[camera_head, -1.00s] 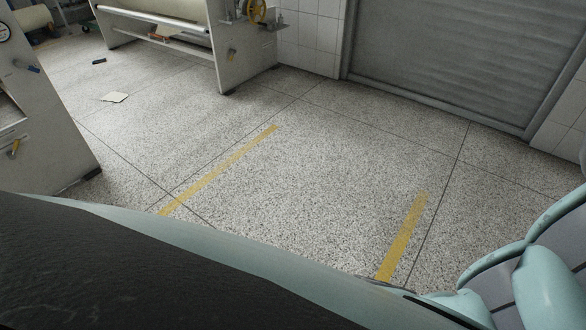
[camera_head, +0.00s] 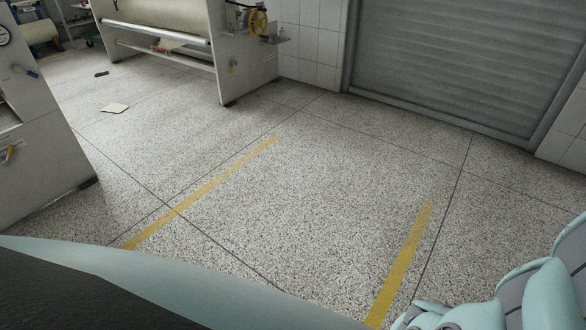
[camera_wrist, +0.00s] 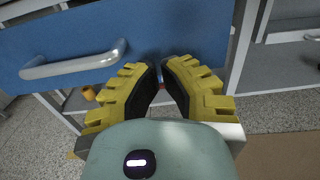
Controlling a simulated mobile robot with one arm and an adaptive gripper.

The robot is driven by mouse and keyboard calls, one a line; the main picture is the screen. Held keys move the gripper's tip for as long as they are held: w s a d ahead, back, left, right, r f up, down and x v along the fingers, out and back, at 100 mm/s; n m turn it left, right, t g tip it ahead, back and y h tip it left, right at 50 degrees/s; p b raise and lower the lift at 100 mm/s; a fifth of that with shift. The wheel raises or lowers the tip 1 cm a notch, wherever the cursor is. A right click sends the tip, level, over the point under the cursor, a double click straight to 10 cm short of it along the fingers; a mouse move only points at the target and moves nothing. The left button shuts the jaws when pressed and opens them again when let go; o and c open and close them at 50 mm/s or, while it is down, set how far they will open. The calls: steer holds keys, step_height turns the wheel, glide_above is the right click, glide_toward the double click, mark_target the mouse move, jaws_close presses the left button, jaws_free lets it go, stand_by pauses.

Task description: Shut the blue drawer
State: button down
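The blue drawer (camera_wrist: 190,30) fills the upper part of the wrist view, with its front panel facing my gripper. A silver bar handle (camera_wrist: 75,65) is on it at the left. My gripper (camera_wrist: 158,67) has yellow fingers with black pads. How far the drawer stands out is also unclear. The drawer does not show in the head view.
A white frame post (camera_wrist: 241,45) and grey shelving stand right of the drawer.

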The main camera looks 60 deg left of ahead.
steer(key=x, duration=0.4)
steer(key=shift+d, duration=0.35)
steer(key=shift+w, duration=0.1)
